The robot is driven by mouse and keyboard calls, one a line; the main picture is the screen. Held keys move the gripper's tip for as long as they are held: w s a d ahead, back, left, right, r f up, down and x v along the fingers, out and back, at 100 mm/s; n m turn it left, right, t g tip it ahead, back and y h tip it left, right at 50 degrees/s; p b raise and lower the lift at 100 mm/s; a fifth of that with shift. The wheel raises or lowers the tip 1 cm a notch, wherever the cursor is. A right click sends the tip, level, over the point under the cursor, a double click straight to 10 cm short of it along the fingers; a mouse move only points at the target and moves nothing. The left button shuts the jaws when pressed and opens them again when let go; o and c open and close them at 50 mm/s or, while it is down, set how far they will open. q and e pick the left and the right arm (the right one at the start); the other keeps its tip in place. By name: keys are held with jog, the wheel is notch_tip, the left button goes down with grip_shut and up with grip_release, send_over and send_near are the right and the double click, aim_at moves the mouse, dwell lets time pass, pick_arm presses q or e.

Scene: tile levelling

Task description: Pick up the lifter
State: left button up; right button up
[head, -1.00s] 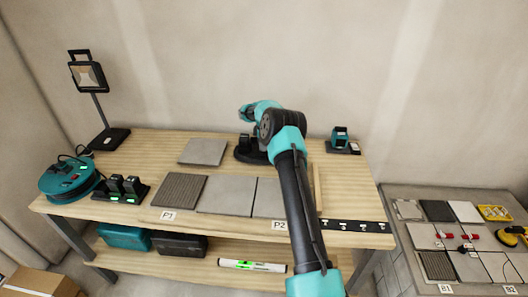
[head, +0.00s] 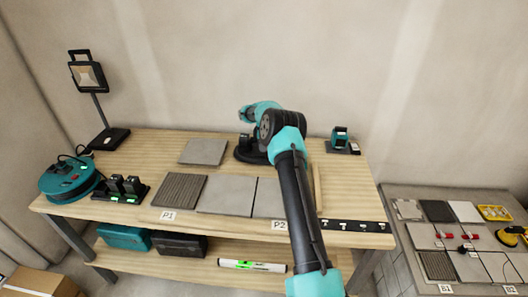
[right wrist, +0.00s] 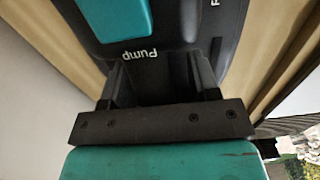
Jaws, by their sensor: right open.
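The lifter (head: 243,155) is a low dark body at the back middle of the workbench, partly hidden by my right arm. In the right wrist view the lifter (right wrist: 172,30) fills the upper part, black with a teal block and the word "Pump". My right gripper (right wrist: 162,82) is open, its two dark fingers pointing at the lifter with a dark part of it between them. Whether the fingers touch it I cannot tell. In the head view my right gripper is hard to separate from the dark lifter. My left gripper is not in view.
Grey tiles (head: 225,195) lie along the bench front, and a loose tile (head: 203,152) lies left of the lifter. A teal device (head: 341,138) stands at the back right. A cable reel (head: 68,180) and work lamp (head: 88,75) are at left. A tiled platform (head: 398,188) stands at right.

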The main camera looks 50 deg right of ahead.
jog(key=shift+c, duration=0.3)
jog(key=shift+r, duration=0.1)
grip_shut()
notch_tip(320, 180, up, 10)
jog(key=shift+r, duration=0.25)
dwell(0.6)
dwell(0.4)
